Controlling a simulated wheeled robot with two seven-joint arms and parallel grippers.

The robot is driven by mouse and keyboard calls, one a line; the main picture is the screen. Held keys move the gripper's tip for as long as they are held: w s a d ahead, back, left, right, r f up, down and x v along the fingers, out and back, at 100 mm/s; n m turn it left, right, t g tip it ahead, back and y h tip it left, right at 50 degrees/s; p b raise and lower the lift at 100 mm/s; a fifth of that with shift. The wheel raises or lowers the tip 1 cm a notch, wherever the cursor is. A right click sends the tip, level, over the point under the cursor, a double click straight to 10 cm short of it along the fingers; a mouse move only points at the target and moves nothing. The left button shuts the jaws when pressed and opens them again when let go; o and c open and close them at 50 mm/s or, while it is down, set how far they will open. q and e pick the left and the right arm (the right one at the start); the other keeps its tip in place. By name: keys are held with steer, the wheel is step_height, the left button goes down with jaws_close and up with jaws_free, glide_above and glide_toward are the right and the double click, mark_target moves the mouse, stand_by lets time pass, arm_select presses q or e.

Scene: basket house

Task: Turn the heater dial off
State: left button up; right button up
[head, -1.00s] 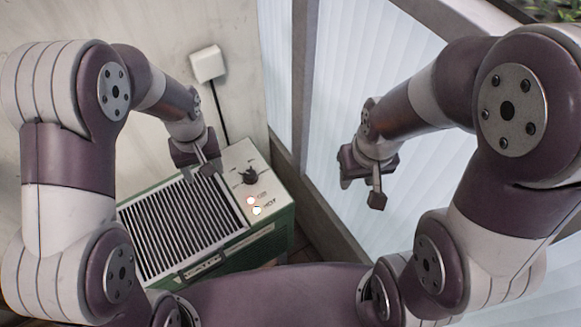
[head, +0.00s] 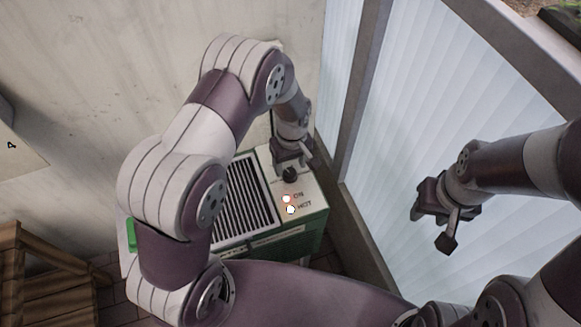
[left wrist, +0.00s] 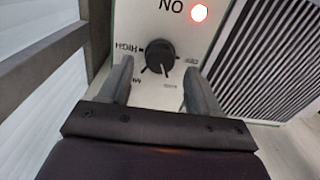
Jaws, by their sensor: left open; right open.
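The heater (head: 318,228) is a green box with a white top and a black slatted grille. Its black round dial (head: 289,175) sits on the white panel near the back right corner. My left gripper (head: 292,162) is open right at the dial. In the left wrist view the dial (left wrist: 160,55) lies between and just beyond the open fingertips (left wrist: 157,70), with no clear contact. Labels around it include HIGH; others are partly hidden or too small to read. A red light (left wrist: 198,12) glows by the ON label. My right gripper (head: 447,222) is open and empty, away to the right.
A pale wall stands behind the heater, and a window with white blinds (head: 420,110) is to its right. A wooden piece of furniture (head: 45,265) stands at the lower left.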

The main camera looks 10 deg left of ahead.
mark_target(290, 174)
arm_select(q)
steer(key=shift+f, duration=1.4)
steer(key=c, duration=1)
steer(key=shift+c, duration=0.2)
steer(key=shift+n, duration=0.3)
steer(key=n, duration=0.5)
steer(key=shift+a+r+p, duration=0.1)
steer(key=shift+p, duration=0.3)
steer(key=n+p, duration=0.1)
steer(key=n, duration=0.5)
steer(key=shift+n, duration=0.3)
steer(key=o, duration=1)
